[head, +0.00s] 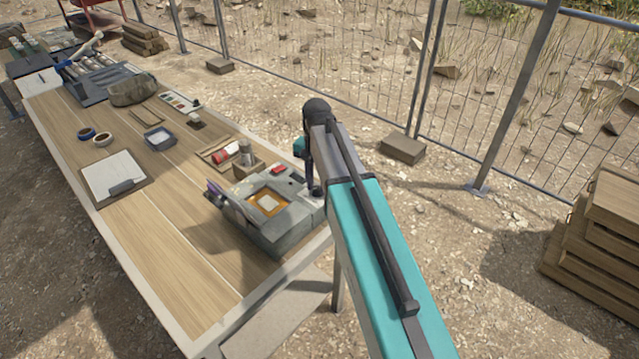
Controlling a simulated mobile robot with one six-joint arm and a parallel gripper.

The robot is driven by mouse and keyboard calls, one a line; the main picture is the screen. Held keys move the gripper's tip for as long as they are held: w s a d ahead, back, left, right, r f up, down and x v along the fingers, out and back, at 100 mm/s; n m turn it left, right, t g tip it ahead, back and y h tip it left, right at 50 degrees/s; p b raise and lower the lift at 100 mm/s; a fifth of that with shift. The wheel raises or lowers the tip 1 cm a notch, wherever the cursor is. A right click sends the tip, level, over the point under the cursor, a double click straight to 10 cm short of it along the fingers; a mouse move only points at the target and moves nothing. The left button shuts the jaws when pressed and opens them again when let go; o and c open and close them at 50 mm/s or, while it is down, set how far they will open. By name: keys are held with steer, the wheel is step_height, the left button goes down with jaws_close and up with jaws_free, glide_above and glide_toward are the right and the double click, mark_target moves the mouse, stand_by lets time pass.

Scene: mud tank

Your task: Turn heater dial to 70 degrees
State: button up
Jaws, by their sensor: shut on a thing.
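The mud tank (285,240) is a grey box at the right end of the wooden table. An orange-brown recess with a pale square in it shows in its top. A small red part (279,170) shows at its back edge. My arm reaches in from the lower right, and my gripper (316,190) points down at the tank's right back corner. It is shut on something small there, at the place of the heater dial. The fingertips are dark and small, and the dial and its scale cannot be made out.
The table (150,250) also holds a clipboard (114,178), tape rolls (103,139), a small tray (158,139) and a bottle (245,153). A wire fence runs behind. Wooden crates (595,240) are stacked at the right. The table's front left part is clear.

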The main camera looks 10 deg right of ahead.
mark_target(317, 188)
steer(key=shift+w+r, duration=0.1)
steer(key=shift+w, duration=0.05)
steer(key=o, duration=1.1)
steer(key=shift+c, duration=0.2)
step_height(317, 188, up, 14)
steer(key=p, duration=0.8)
steer(key=shift+p, duration=0.35)
steer(key=shift+f, duration=0.25)
